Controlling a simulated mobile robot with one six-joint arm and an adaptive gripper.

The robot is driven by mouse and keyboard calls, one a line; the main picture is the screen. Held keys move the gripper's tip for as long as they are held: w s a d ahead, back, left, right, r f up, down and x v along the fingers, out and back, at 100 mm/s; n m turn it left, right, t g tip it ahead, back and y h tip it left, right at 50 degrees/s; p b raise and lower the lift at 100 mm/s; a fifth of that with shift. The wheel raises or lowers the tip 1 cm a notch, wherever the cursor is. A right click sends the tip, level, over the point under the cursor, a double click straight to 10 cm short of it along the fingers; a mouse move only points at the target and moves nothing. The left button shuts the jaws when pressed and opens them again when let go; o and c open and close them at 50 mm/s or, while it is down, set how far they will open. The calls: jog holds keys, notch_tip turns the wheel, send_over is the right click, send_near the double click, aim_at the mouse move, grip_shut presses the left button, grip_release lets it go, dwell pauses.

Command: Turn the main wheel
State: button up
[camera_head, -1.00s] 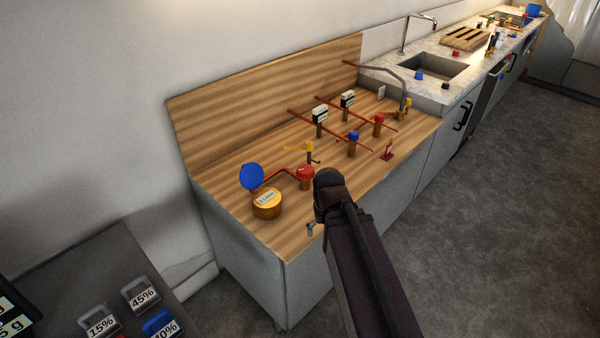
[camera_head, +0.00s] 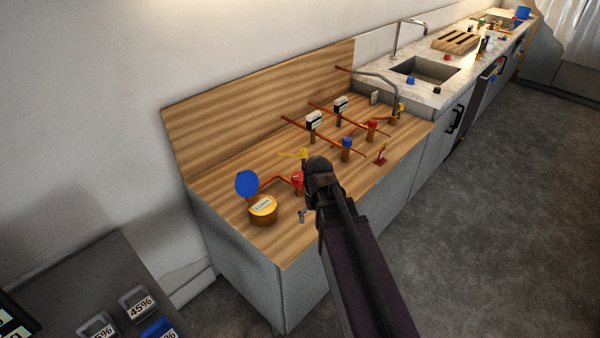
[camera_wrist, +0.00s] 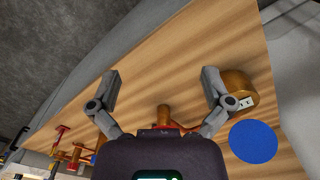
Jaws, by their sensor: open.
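A valve with a round red top (camera_head: 297,180) stands on a copper pipe on the wooden worktop (camera_head: 240,190). My wrist partly covers its right side. Left of it is a brass water meter (camera_head: 262,212) with a raised blue lid (camera_head: 247,183). My gripper (camera_head: 304,215) is above the worktop, in front of the valve, its fingers mostly hidden by the wrist. In the wrist view my gripper (camera_wrist: 160,88) is open and empty over bare wood, with one finger close to the meter (camera_wrist: 232,84). Which part is the main wheel is not marked.
Behind stand a yellow-handled valve (camera_head: 303,154), a blue-topped valve (camera_head: 347,146), a red-topped valve (camera_head: 371,126) and white-labelled meters (camera_head: 314,121) on copper pipes. A small red lever (camera_head: 380,155) is near the front edge. A wooden backboard (camera_head: 260,95) closes the rear.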

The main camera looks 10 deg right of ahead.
notch_tip(320, 180, up, 10)
jog(key=p, duration=0.9)
send_over(300, 175)
jog(key=shift+f, duration=0.1)
jog(key=shift+s+f, duration=0.1)
jog(key=shift+f, duration=0.1)
notch_tip(300, 175, down, 14)
jog(key=b, duration=1.4)
jog(key=shift+r, duration=0.25)
jog(key=c, duration=0.8)
